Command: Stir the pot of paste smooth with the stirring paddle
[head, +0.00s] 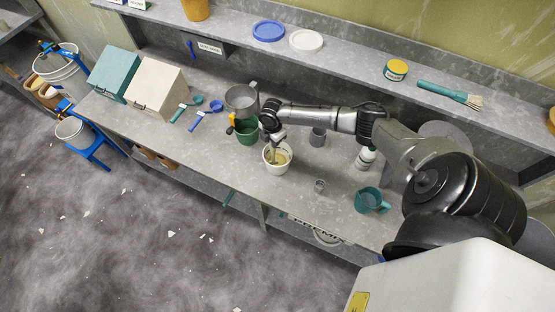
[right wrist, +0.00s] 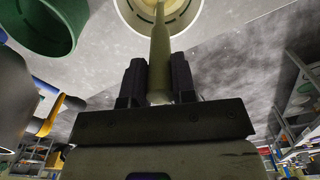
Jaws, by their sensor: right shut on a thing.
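The white pot of paste (head: 277,169) stands on the grey bench near the middle in the head view, with pale yellowish paste inside. In the right wrist view the pot (right wrist: 122,12) is cut off by the top edge. My right gripper (head: 276,140) is above the pot. In the right wrist view my right gripper (right wrist: 157,78) is shut on the olive-coloured handle of the stirring paddle (right wrist: 159,50). The paddle reaches down into the pot; its lower end is hidden. How smooth the paste is cannot be told. My left gripper is not in view.
A green pail (head: 246,133) stands close to the pot's left, with a grey container (head: 241,97) behind it.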

